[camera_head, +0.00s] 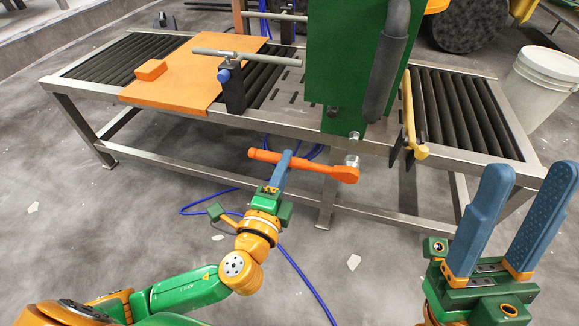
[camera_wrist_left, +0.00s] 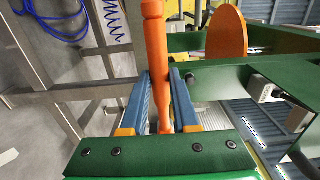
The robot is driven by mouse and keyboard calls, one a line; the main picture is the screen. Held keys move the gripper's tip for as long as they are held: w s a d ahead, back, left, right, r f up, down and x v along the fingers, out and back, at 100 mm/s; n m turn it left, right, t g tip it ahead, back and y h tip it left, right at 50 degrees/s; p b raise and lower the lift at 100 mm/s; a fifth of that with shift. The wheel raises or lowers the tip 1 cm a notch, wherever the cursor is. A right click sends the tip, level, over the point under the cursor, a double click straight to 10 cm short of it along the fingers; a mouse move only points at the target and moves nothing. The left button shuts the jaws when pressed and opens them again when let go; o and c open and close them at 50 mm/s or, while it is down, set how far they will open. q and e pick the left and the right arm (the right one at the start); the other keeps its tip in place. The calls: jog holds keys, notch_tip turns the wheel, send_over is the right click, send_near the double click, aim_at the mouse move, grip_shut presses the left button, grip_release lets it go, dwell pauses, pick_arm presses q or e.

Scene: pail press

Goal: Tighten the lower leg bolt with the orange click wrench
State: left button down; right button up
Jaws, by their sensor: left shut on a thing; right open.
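The orange click wrench (camera_head: 315,168) lies roughly level in front of the press table, its head toward the right. My left gripper (camera_head: 284,165) is shut on its handle; the left wrist view shows the wrench (camera_wrist_left: 154,50) between the blue fingers (camera_wrist_left: 163,105). The lower leg bolt (camera_head: 352,160) is a silver head on the green press leg, just above the wrench head. I cannot tell whether the wrench head touches it. Another silver bolt (camera_head: 354,136) sits above. My right gripper (camera_head: 520,225) is open and empty at the lower right.
The steel table (camera_head: 270,126) carries black rollers, an orange board (camera_head: 190,80) and the green press (camera_head: 340,50). A yellow-handled tool (camera_head: 410,120) hangs at its front edge. A white pail (camera_head: 540,85) stands at the right. Blue hose (camera_head: 290,258) lies on the floor.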

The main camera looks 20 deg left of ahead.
pick_arm(q)
jog(key=shift+s, duration=0.1)
jog(key=shift+w+a+p, duration=0.2)
jog(key=shift+w+p, duration=0.1)
jog(key=shift+w, duration=2)
jog(key=shift+w, duration=0.15)
jog(key=shift+w, duration=1.1)
